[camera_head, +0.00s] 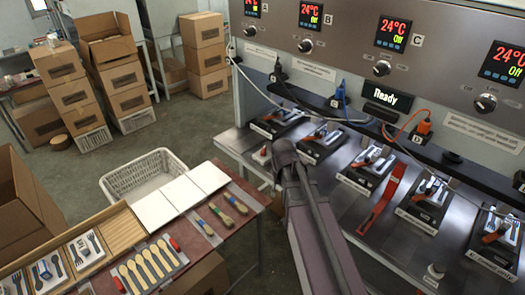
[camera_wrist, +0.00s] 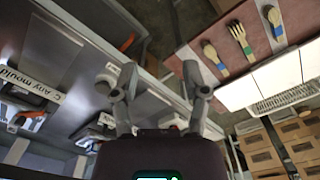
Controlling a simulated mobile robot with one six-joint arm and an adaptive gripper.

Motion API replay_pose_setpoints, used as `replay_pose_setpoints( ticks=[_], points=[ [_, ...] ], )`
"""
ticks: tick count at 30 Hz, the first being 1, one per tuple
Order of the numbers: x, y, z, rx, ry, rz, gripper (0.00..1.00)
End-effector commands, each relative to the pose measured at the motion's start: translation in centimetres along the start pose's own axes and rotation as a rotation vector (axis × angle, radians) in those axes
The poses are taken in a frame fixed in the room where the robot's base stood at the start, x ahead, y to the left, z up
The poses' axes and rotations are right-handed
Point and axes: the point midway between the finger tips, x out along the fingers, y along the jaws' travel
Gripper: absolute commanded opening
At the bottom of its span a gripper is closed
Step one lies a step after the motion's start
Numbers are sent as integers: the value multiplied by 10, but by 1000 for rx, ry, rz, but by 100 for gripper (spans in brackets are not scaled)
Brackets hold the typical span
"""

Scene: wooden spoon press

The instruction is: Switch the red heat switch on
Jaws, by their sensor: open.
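A red-orange plug (camera_head: 424,127) stands on the black power strip (camera_head: 370,115), with an orange cable; I cannot tell whether it is the red heat switch. Silver knobs, one of them the knob under panel C (camera_head: 381,68), sit below displays such as the panel C display (camera_head: 402,33), which reads 24°C and Off. A black screen (camera_head: 387,97) reads Ready. My gripper (camera_head: 285,152) is in front of the bench, left of and apart from the plug; my arm partly hides it. In the wrist view my gripper (camera_wrist: 157,92) has its fingers spread with nothing between them.
Several small presses stand along the metal bench, one with a long red handle (camera_head: 382,200). Loose cables hang over the bench. A side table (camera_head: 262,192) at left carries spoons, forks and white boards (camera_head: 182,193). A white basket (camera_head: 140,175) and cardboard boxes (camera_head: 128,100) stand behind.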

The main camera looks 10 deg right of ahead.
Motion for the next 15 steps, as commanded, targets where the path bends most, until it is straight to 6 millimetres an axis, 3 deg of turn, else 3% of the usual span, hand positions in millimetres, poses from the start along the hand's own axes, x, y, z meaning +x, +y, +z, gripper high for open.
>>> replay_pose_setpoints(
  ticks=[1, 15],
  points=[
    [-1, -2, -32, 17, 0, 0, 59],
    [-5, -20, -242, 208, 0, -1, 59]
  ],
)
